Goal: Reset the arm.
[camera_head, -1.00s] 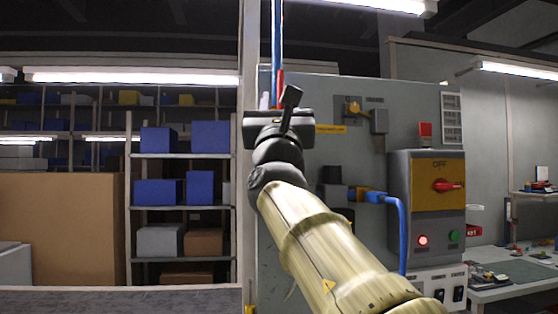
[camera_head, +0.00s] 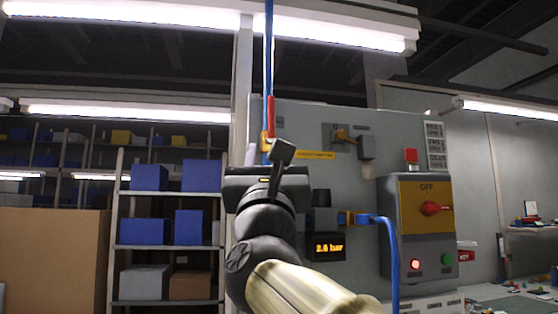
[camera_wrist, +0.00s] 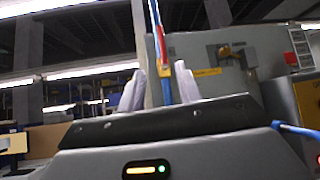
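My gripper (camera_wrist: 160,88) is open and empty in the wrist view, its two pale fingers standing apart and pointing up. In the head view the dark wrist and hand (camera_head: 265,190) stand upright at the lower middle, with my pale yellow forearm below. A blue hose (camera_head: 269,60) with a red and yellow fitting (camera_head: 270,112) hangs in line with my fingers. It also shows between the fingers in the wrist view (camera_wrist: 160,50), and appears to lie behind them. The fingers are partly hidden in the head view.
A switch box (camera_head: 425,205) with a red handle and a blue cable (camera_head: 392,262) are right. Shelves with blue boxes (camera_head: 147,177) and a large brown box (camera_head: 55,255) are left.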

